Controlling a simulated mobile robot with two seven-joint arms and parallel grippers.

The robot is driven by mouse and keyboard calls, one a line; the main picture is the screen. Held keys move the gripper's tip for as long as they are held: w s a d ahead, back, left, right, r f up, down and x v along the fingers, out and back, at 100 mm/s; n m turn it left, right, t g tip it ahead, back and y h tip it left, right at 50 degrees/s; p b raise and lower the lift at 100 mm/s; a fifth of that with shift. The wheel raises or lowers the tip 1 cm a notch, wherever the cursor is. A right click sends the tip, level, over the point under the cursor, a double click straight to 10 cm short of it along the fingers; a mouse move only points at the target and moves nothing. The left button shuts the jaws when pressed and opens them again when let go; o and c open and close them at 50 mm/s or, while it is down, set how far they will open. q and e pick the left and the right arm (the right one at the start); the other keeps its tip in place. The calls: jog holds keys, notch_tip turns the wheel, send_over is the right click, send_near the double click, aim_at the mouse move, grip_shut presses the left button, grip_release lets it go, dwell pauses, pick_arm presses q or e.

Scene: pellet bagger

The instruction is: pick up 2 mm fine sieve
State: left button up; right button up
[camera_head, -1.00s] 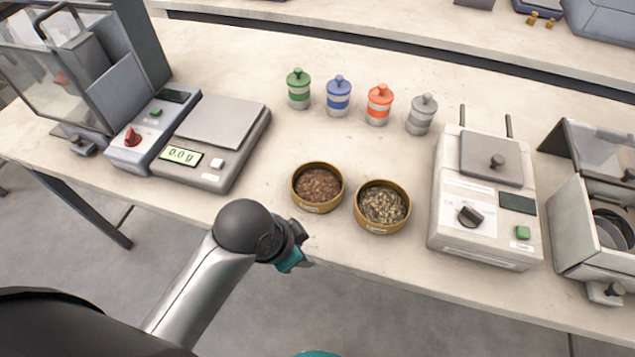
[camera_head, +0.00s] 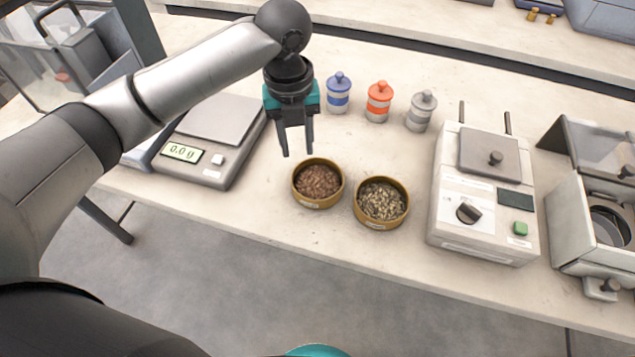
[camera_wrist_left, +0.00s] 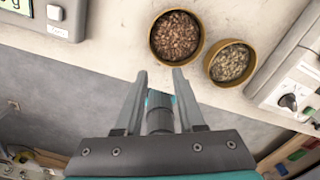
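My left gripper (camera_head: 298,152) is open and empty, pointing down just behind and left of a round brass-rimmed bowl of brown pellets (camera_head: 319,182). In the left wrist view its fingers (camera_wrist_left: 160,75) are apart with nothing between them, near that bowl (camera_wrist_left: 175,36). A matching bowl of greenish-tan pellets (camera_head: 381,201) stands to the right and also shows in the wrist view (camera_wrist_left: 231,63). A dark round ring, possibly a sieve (camera_head: 610,226), sits inside the open grey machine at the far right. No 2 mm marking is readable. My right gripper is not in view.
A scale (camera_head: 210,140) reading 0.0 g stands left. Blue (camera_head: 339,94), orange (camera_head: 378,102) and grey (camera_head: 421,112) lidded jars stand behind the bowls. A white lidded device (camera_head: 485,195) stands to their right. The table's front strip is clear.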

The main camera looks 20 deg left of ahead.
pick_arm(q)
jog(key=m+b, duration=0.1)
jog(key=b, duration=0.1)
send_near(318, 183)
jog(key=s+a, duration=0.1)
jog(key=a, duration=0.1)
jog(key=s+a+f, duration=0.1)
jog(key=s, duration=0.1)
jog(key=shift+s+a+f, duration=0.2)
jog(key=shift+s+a, duration=0.05)
jog(key=shift+a, duration=0.1)
jog(key=shift+w+a+f+b, duration=0.15)
jog(key=shift+f, duration=0.75)
jog(key=shift+w+a+f+b, duration=0.1)
jog(key=shift+a+f, duration=0.05)
jog(key=shift+f, duration=0.7)
jog(key=shift+w+a+f+b, duration=0.1)
jog(key=shift+w+f+b, duration=0.05)
jog(key=shift+f, duration=0.75)
grip_shut()
